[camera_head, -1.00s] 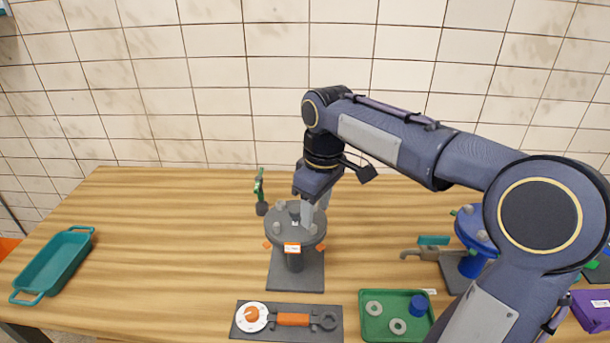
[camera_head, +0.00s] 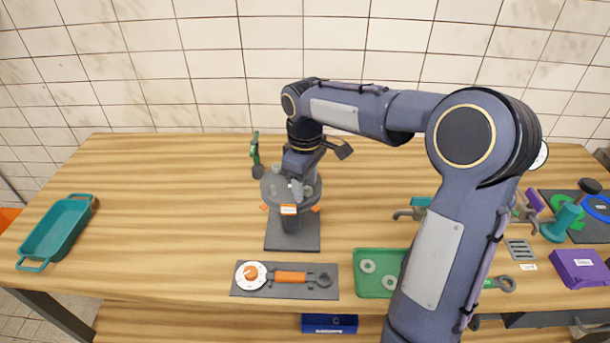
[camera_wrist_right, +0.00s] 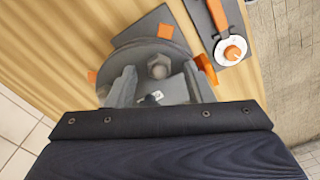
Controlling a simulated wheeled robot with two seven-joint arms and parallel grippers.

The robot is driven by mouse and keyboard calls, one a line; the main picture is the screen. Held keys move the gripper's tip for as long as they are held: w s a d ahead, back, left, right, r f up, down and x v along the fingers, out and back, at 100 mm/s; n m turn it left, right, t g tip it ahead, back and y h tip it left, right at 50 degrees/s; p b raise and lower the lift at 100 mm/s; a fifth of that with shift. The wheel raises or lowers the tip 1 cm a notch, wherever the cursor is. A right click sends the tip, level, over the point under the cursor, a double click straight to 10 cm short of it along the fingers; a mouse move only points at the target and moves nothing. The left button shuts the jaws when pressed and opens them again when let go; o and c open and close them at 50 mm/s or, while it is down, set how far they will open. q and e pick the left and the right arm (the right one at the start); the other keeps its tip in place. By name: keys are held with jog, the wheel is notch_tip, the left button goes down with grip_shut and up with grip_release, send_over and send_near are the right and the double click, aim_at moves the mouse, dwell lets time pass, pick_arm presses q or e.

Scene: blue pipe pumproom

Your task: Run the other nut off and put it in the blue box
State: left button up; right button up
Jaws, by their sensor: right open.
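The grey flanged fitting (camera_head: 307,194) stands on a dark base plate on the bench. My right gripper (camera_head: 299,183) is over its top, pointing down, and hides part of the flange. In the right wrist view my right gripper (camera_wrist_right: 160,78) is open, one finger on each side of a grey hex nut (camera_wrist_right: 158,68) on the flange (camera_wrist_right: 174,50). I cannot tell whether the fingers touch the nut. A blue box (camera_head: 329,323) with a pale label shows below the bench front edge. My left gripper is out of view.
A green tray (camera_head: 376,286) with washers lies at the front, partly behind my right arm. A wrench on a dark plate (camera_head: 290,291) lies left of it. A teal tray (camera_head: 57,231) is at far left. A purple box (camera_head: 580,268) is at right. The left bench is mostly clear.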

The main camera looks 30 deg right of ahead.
grip_shut()
jog(key=shift+r+n+p, duration=0.15)
jog(key=shift+n+p, duration=0.25)
jog(key=shift+p, duration=0.05)
jog(key=n+p, duration=0.1)
jog(key=n, duration=0.2)
jog(key=n+p, duration=0.2)
jog(key=n, duration=0.2)
jog(key=shift+s+r+p, duration=0.15)
jog(key=shift+s+p, duration=0.05)
jog(key=shift+p, duration=0.1)
jog(key=n+p, duration=0.3)
jog(key=n, duration=0.3)
jog(key=shift+s+a+n, duration=0.1)
jog(key=shift+n, duration=0.2)
jog(key=shift+f+n, duration=0.2)
jog(key=shift+n, duration=0.6)
jog(key=n, duration=0.5)
jog(key=shift+s, duration=0.15)
jog(key=n, duration=0.4)
jog(key=shift+d+r, duration=0.1)
jog(key=shift+d, duration=0.1)
jog(key=n, duration=0.4)
jog(key=shift+n, duration=0.4)
